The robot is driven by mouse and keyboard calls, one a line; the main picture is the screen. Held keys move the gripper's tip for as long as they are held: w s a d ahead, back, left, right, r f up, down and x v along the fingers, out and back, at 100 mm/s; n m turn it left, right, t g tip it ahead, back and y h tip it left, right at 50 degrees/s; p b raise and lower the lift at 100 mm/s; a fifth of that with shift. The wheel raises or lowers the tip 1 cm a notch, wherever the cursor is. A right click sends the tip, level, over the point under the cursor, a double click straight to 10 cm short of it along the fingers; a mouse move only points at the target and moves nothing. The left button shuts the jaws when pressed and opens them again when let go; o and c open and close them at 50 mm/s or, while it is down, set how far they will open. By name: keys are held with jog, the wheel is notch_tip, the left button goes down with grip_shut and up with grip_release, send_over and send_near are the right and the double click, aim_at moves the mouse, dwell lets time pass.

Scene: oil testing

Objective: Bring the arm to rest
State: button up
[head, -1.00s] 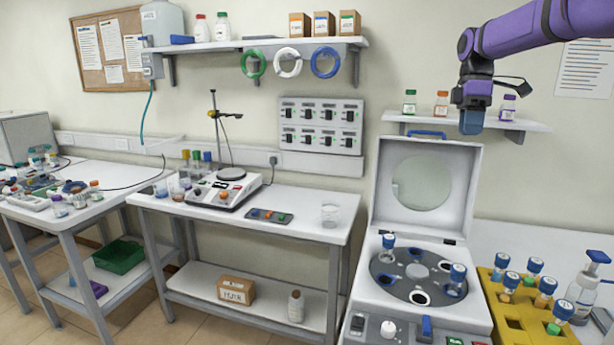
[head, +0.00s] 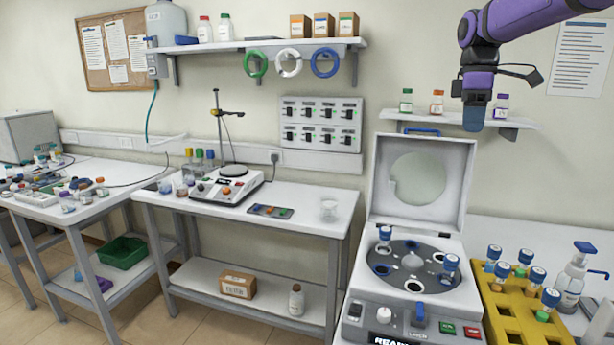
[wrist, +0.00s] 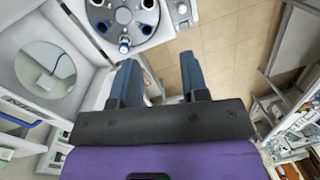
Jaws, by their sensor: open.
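My purple arm reaches in from the upper right of the head view. My gripper (head: 475,118) points down in front of the small wall shelf, above and to the right of the centrifuge's raised lid. In the wrist view my gripper (wrist: 162,80) shows two blue fingers well apart with nothing between them. The floor shows past the fingers there.
The open centrifuge (head: 450,297) holds two blue-capped tubes in its rotor. A yellow rack (head: 497,328) with several tubes stands to its right, next to a wash bottle (head: 570,280). The wall shelf (head: 530,124) carries small bottles. Benches with lab equipment stand left.

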jog(key=s+a+f+m+t, duration=0.1)
jog(key=s+f+m+t, duration=0.1)
jog(key=s, duration=0.8)
jog(key=s+a+f+m+t, duration=0.1)
jog(key=s+f+m+t, duration=0.1)
jog(key=s+m, duration=0.4)
jog(key=s+a+f+m+t, duration=0.1)
jog(key=s+f+m, duration=0.3)
jog(key=s, duration=1.2)
jog(key=shift+s+a+f+t, duration=0.15)
jog(key=shift+a+f+t, duration=0.2)
jog(key=shift+t, duration=0.55)
